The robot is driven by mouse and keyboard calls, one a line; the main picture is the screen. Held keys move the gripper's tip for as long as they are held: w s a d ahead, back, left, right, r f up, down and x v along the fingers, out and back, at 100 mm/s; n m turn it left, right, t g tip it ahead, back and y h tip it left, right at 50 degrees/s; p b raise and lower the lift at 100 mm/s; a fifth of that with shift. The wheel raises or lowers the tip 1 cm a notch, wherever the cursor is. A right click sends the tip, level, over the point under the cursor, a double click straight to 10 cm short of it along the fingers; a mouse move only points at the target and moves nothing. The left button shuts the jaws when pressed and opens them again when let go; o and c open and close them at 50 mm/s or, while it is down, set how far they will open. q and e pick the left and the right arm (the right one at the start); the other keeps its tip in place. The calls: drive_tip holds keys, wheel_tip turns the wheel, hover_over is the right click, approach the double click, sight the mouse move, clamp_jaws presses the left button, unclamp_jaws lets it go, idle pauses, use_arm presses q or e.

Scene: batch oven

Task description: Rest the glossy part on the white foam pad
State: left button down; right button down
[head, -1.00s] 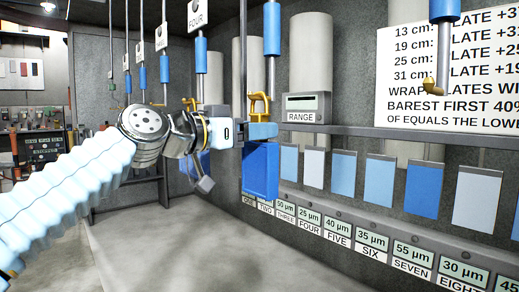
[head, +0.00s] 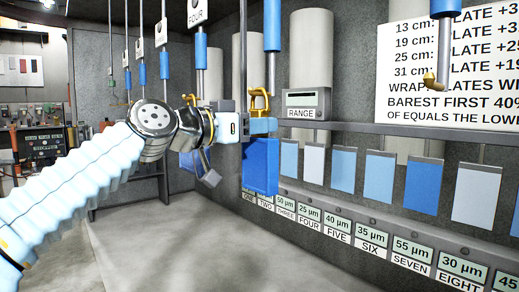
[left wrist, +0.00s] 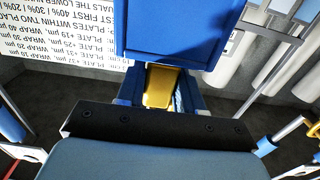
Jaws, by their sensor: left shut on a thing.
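The part in hand is a blue slab-like piece (head: 261,166) hanging below my left gripper in the head view. It also shows as a blue face at the top of the left wrist view (left wrist: 180,28). My left gripper (head: 260,126) is shut at its top edge. A gold piece (left wrist: 158,86) shows between the jaws in the left wrist view. Gold metal (head: 259,101) shows just above the jaws, below a hanging rod; whether the part still hangs from it, I cannot tell. I see no white foam pad. My right gripper is out of view.
Rods with blue sleeves (head: 272,25) hang overhead, one with a gold hook (head: 436,82). Several blue and grey sample plates (head: 430,188) hang on the right wall above numbered labels (head: 365,241). A RANGE box (head: 304,103) stands behind the gripper.

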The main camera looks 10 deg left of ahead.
use_arm(q)
drive_tip(key=shift+r, duration=0.2)
drive_tip(key=shift+r, duration=0.6)
drive_tip(key=b+v, duration=0.6)
drive_tip(key=v, duration=0.6)
idle(0.9)
idle(0.4)
